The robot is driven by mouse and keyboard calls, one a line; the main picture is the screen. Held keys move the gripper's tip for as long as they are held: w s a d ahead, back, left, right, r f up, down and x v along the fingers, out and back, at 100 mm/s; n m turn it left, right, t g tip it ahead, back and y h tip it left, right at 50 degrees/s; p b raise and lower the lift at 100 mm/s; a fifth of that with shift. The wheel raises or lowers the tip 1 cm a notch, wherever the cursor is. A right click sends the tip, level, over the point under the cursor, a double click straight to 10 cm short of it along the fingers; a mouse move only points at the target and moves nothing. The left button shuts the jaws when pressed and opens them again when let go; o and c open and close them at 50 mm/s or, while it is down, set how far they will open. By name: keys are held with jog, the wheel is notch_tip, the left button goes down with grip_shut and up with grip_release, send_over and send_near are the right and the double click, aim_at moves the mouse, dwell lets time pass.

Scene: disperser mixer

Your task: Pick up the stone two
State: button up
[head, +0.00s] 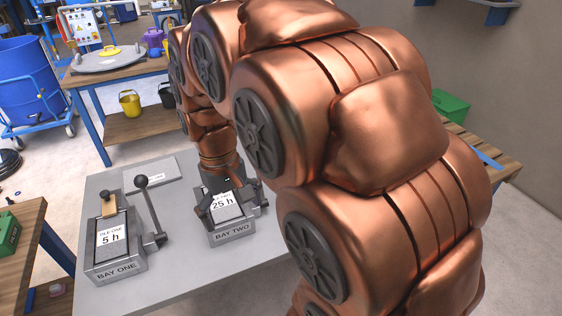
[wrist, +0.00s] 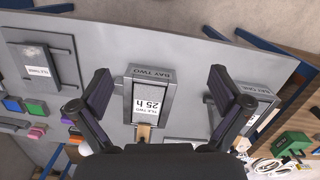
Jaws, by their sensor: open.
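The block labelled 25 h, with small print that seems to end in TWO (wrist: 149,99), sits in the grey holder marked BAY TWO (wrist: 150,72). It has a dark body, a white label and a tan piece at one end. No piece plainly reads stone two. The block also shows in the head view (head: 224,204), in its holder (head: 233,233). My gripper (wrist: 159,76) is open and empty above this holder, with one finger on each side, apart from the block. In the head view my gripper (head: 226,202) partly hides the block's far end.
The grey table (head: 180,275) also carries the BAY ONE holder (head: 118,266), with a block labelled 5 h (head: 111,236) and a black-knobbed lever (head: 147,205) beside it. A flat labelled plate (head: 150,172) lies behind. The table's front is clear.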

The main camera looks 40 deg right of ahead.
jog(key=w+d+m, duration=0.1)
jog(key=w+d, duration=0.8)
jog(key=w, duration=0.3)
jog(key=shift+m+t, duration=0.6)
jog(key=shift+t, duration=0.1)
jog(key=w+d+f, duration=0.4)
jog(key=d, duration=0.5)
jog(key=w+d+f, duration=0.4)
jog(key=d, duration=0.5)
jog(key=w+d+f+b, duration=0.1)
jog(key=w+d+f, duration=0.3)
jog(key=d, duration=0.6)
jog(key=shift+w, duration=0.2)
jog(key=shift+d+f, duration=0.3)
jog(key=shift+f, duration=0.1)
jog(key=shift+d+f+p, duration=0.2)
jog(key=shift+f+p, duration=1.3)
jog(key=shift+f, duration=2.2)
jog(key=c, duration=1.4)
jog(key=shift+o, duration=0.2)
notch_tip(320, 180, up, 10)
jog(key=b, duration=0.2)
jog(key=shift+b, duration=0.4)
